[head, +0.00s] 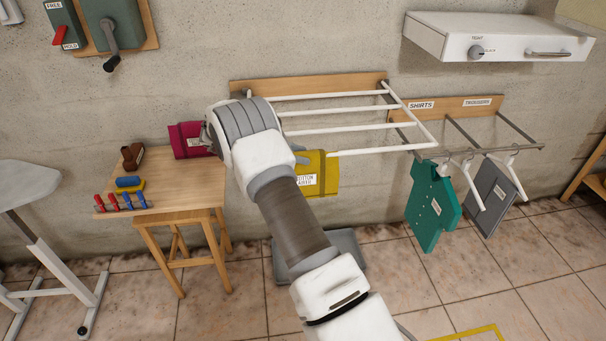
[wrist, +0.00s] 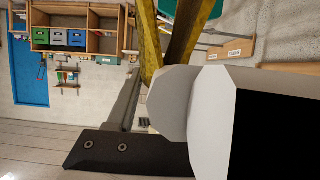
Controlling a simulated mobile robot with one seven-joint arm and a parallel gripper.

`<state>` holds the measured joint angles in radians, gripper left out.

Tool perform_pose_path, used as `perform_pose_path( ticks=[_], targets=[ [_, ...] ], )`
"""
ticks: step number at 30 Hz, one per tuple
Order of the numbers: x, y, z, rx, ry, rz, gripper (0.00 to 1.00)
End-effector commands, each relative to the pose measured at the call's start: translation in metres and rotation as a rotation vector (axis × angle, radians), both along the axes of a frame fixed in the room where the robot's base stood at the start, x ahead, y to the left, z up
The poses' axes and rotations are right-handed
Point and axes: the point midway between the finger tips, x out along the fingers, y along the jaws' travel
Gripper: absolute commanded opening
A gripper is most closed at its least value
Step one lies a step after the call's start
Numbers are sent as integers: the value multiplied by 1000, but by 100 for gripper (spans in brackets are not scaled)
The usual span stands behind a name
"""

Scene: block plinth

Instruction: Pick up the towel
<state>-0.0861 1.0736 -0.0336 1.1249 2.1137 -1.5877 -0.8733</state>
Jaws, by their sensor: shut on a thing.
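A yellow towel (head: 325,172) with a darker band and a white label hangs at the front rail of the white drying rack (head: 350,127). Its left part is hidden behind my wrist. In the wrist view the yellow towel (wrist: 148,38) shows nearly edge-on as two folds at the top centre. My gripper (head: 301,159) is mostly hidden behind my arm in the head view; its end meets the towel's upper left side, shut on it. A magenta towel-like cloth (head: 186,140) with a dark band is left of my wrist.
A wooden table (head: 170,190) with a stamp and coloured pegs stands at left. A green shirt (head: 432,205) and a grey garment (head: 490,195) hang at right. A grey block (head: 345,245) is on the floor below. A white wall unit (head: 500,38) juts out at upper right.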

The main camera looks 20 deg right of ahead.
Motion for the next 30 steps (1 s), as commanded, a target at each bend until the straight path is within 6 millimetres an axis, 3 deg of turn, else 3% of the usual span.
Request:
perform_pose_path(
  ticks=[9, 14, 30],
  targets=[
    [0, 0, 2, -1, -1, 1, 0],
    [1, 0, 20, -1, -4, -1, 0],
    [0, 0, 153, -1, -4, 0, 0]
  ],
)
